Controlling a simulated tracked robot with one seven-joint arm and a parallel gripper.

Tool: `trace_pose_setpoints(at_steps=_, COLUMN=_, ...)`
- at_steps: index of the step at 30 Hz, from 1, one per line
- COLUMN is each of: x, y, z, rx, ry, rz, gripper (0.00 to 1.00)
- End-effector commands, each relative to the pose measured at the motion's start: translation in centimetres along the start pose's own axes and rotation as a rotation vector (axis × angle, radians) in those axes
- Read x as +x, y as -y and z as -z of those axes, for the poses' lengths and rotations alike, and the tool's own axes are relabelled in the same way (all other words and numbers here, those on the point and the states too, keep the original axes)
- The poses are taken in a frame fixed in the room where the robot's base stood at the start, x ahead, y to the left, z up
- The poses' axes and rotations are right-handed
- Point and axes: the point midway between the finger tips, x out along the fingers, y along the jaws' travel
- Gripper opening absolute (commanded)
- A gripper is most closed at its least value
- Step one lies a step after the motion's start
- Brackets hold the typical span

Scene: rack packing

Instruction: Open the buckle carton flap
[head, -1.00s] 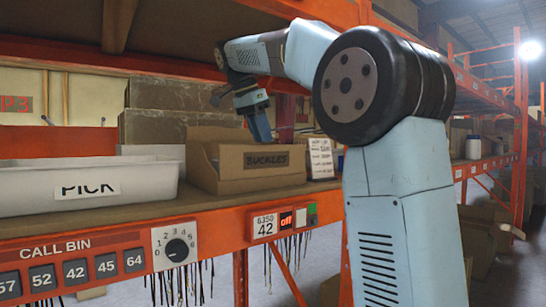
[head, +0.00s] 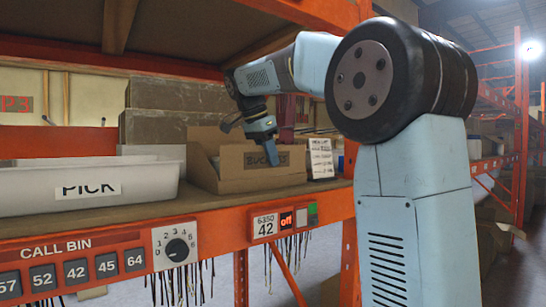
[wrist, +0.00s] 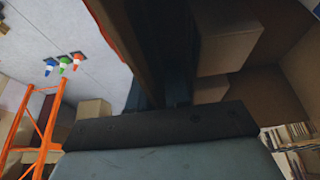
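The buckle carton (head: 222,178) is a brown cardboard box on the shelf, with a BUCKLES label on its front face. Its left side stands higher than its front, and I cannot clearly tell the flap's position. My gripper (head: 270,152) points downward in front of the carton's front face and covers part of the label. Whether it touches the cardboard is unclear. In the wrist view the gripper's dark fingers (wrist: 163,95) are in shadow, and their gap cannot be made out.
A white PICK bin (head: 85,200) stands left of the carton. A small white box with writing (head: 320,157) stands close on its right. Larger brown cartons (head: 175,127) are behind. The orange shelf beam (head: 215,228) carries a dial, number buttons and a 42 display showing "off".

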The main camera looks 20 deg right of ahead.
Motion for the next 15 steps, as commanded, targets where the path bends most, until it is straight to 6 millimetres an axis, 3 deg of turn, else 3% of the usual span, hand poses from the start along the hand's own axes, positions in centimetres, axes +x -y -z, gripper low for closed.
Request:
trace_pose_setpoints(at_steps=5, x=0.0, y=0.01, z=0.01, rx=0.0, ry=0.0, rz=0.0, gripper=0.0)
trace_pose_setpoints(at_steps=15, x=0.01, y=0.03, z=0.01, rx=0.0, ry=0.0, rz=0.0, gripper=0.0)
